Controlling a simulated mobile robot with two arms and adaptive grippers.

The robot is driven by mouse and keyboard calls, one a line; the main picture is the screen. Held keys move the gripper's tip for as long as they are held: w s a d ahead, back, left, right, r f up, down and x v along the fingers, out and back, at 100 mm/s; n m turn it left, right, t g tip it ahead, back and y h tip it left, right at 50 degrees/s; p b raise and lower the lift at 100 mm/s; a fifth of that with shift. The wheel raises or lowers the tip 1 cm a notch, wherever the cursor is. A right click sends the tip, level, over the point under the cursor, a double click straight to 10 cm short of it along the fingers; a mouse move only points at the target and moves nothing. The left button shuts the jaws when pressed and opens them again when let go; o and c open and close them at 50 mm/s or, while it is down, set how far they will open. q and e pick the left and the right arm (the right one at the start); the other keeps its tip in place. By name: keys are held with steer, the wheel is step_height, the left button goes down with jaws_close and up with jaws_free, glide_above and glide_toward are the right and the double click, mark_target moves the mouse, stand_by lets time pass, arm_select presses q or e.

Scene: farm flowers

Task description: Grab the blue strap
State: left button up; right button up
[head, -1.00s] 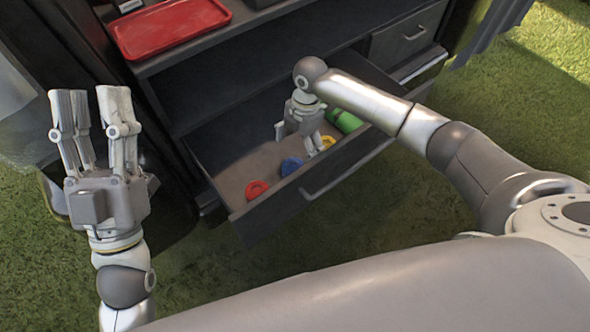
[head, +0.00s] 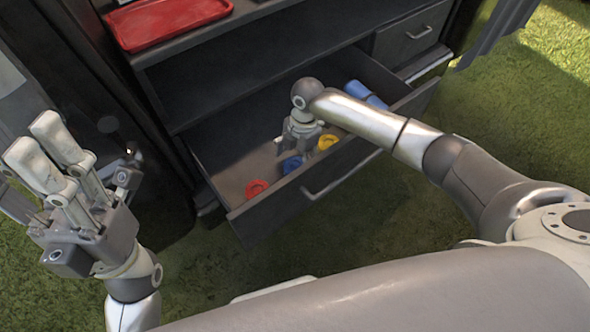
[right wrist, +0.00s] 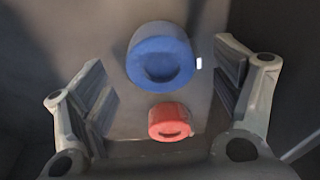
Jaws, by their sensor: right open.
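The blue strap (head: 291,164) is a small round blue roll on the floor of the open drawer (head: 240,176). In the right wrist view the blue strap (right wrist: 160,57) sits between the spread fingers, toward the top. My right gripper (head: 298,143) is down inside the drawer, open and empty, close to the blue strap and partly in front of it. In the right wrist view the right gripper (right wrist: 168,95) has one finger on each side. My left gripper (head: 38,140) is raised at the left, away from the drawer, open and empty.
A red roll (head: 257,188) and a yellow roll (head: 327,142) lie in the drawer on either side of the blue one. A blue cylinder (head: 366,95) lies farther back. The drawer front (head: 315,184) is close. A red tray (head: 170,22) sits on top.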

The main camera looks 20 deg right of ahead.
mark_target(295, 165)
steer(key=f, duration=0.3)
steer(key=shift+s+a+b, duration=0.15)
steer(key=shift+a+b, duration=0.1)
steer(key=shift+b, duration=0.1)
steer(key=shift+r, duration=0.1)
steer(key=c, duration=1.2)
